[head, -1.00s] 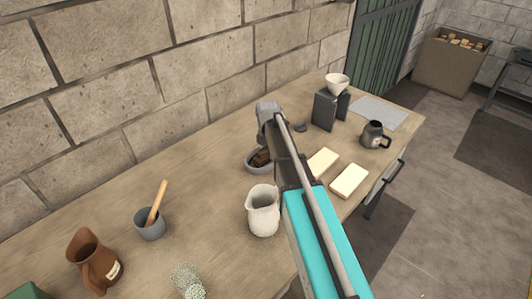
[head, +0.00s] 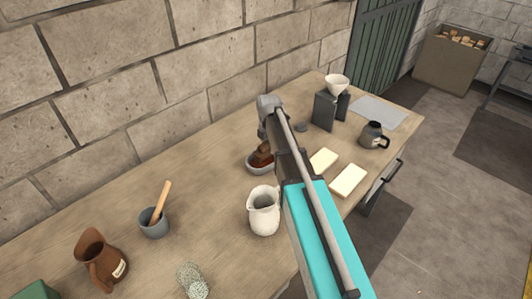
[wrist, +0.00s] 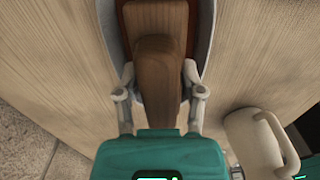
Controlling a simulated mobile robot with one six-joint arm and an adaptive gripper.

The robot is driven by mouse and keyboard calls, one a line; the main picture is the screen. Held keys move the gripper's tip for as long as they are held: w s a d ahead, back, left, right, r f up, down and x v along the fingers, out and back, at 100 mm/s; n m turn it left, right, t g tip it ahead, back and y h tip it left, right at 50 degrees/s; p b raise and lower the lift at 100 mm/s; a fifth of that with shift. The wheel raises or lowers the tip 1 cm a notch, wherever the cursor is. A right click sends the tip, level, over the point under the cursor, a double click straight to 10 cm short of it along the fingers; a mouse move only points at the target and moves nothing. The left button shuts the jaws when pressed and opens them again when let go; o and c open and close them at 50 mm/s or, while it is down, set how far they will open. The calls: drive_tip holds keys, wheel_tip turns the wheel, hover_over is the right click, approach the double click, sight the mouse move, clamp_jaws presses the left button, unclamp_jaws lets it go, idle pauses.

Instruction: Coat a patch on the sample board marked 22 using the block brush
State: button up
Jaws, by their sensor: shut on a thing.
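My gripper (wrist: 158,82) is shut on the brown wooden handle of the block brush (wrist: 158,58) in the wrist view. The brush is over a grey oval dish (wrist: 206,45), with dish wall showing on both sides of it. In the head view the brush (head: 263,151) shows as a brown shape at the dish (head: 257,168), partly behind my arm, and my fingers are hidden. Two pale boards, one nearer the wall (head: 323,160) and one nearer the table edge (head: 348,180), lie flat to the right of my arm. No number is readable on either.
A white pitcher (head: 263,212) stands close to my arm, and its handle side shows in the wrist view (wrist: 252,140). A dark mug (head: 373,135), a dripper stand (head: 325,110) and a grey mat (head: 378,112) are beyond the boards. A grey pot (head: 153,222) and brown jug (head: 100,260) are at left.

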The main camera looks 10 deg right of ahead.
drive_tip(key=shift+r+p, duration=2.05)
drive_tip(key=shift+r, duration=0.2)
idle(1.0)
drive_tip(key=shift+r+p, duration=2)
drive_tip(key=shift+r, duration=0.05)
drive_tip(key=shift+f+b, duration=0.8)
drive_tip(key=shift+f, duration=0.05)
drive_tip(key=shift+s, duration=0.1)
